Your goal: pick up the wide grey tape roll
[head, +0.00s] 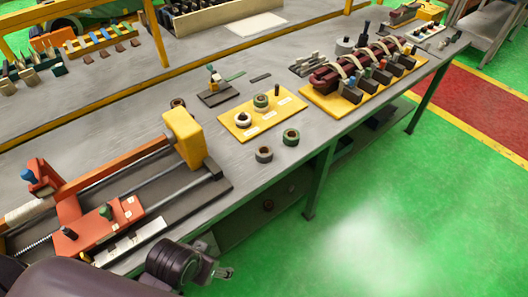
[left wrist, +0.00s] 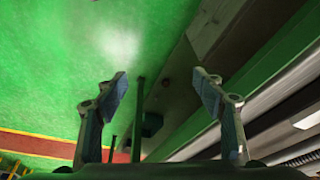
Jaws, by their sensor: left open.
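A grey tape roll (head: 264,158) stands on the grey workbench (head: 225,157) near its front edge in the head view, just in front of the yellow board. A green roll (head: 291,141) stands to its right. My left gripper (head: 222,272) is low in the head view, in front of the bench edge and well apart from the rolls. In the left wrist view its two fingers (left wrist: 163,87) are spread with nothing between them. No roll shows in the wrist view. My right gripper is not in view.
The yellow board (head: 238,131) carries a white roll (head: 243,123), a green roll (head: 261,105) and a dark peg. A clamp device with a yellow block (head: 184,137) stands to the left. A yellow tray (head: 320,100) with a dark red winding part lies to the right.

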